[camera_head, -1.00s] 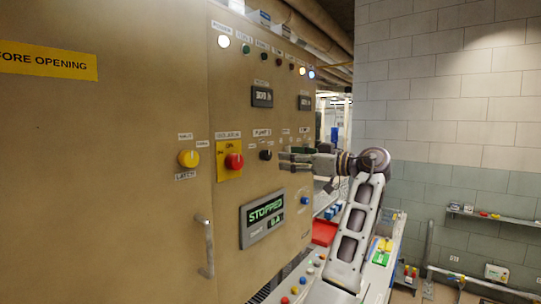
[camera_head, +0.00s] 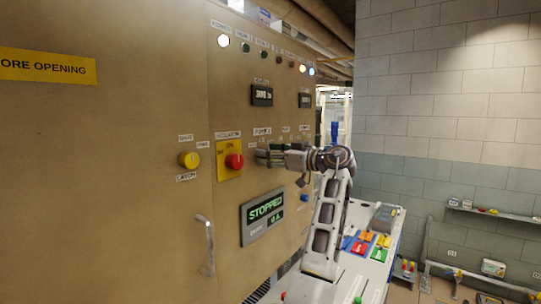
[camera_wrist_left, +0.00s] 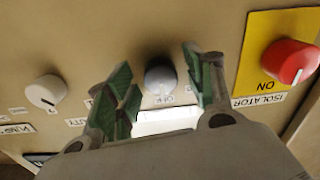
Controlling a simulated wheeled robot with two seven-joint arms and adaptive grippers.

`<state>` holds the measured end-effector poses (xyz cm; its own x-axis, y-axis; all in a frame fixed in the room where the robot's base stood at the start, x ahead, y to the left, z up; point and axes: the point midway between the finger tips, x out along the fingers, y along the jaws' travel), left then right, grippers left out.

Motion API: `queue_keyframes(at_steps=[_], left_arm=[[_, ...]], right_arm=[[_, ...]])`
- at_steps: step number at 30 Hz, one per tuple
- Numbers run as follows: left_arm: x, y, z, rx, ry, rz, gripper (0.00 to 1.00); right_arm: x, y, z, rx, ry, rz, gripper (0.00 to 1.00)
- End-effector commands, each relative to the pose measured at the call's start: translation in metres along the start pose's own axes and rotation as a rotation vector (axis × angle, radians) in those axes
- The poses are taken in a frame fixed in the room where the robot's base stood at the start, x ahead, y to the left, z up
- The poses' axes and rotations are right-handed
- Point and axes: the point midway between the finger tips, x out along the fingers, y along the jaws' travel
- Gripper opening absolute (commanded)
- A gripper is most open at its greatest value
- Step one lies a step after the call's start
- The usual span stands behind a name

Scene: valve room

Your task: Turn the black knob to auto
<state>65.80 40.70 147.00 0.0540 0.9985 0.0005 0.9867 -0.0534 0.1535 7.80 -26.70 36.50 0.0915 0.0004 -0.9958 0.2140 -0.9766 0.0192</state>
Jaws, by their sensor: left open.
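The black knob (camera_wrist_left: 160,78) looks dark grey in the left wrist view, between the two green-padded fingers of my left gripper (camera_wrist_left: 158,84). A label reading OFF is beside it, and a white patch lies between the fingers below. The fingers stand apart on either side of the knob; I cannot tell whether they touch it. In the head view my left gripper (camera_head: 266,157) is at the cabinet panel, just right of the red isolator knob, and hides the black knob. Its pointer direction is not clear. My right gripper is not in view.
The red isolator knob (camera_head: 234,161) on its yellow plate sits close to my left gripper. A yellow knob (camera_head: 188,159), a STOPPED display (camera_head: 264,214) and a door handle (camera_head: 206,244) are on the same cabinet. A pale knob (camera_wrist_left: 46,92) is on the other side.

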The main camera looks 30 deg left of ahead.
Motion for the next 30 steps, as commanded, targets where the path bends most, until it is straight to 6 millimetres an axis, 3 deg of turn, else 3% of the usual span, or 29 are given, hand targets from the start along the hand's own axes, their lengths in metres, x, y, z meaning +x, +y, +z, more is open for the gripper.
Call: queue_keyframes(at_steps=[2,13,30], left_arm=[[0.0,0.0,0.0001,0.0,0.0,0.0,0.53],[-0.0002,0.0001,0.0,0.0,0.0,0.0,0.06],[0.0,0.0002,-0.0007,0.113,0.003,0.001,0.06]], right_arm=[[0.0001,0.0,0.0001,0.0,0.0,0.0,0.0],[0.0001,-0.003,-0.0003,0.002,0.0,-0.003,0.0],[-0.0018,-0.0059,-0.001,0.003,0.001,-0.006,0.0]])
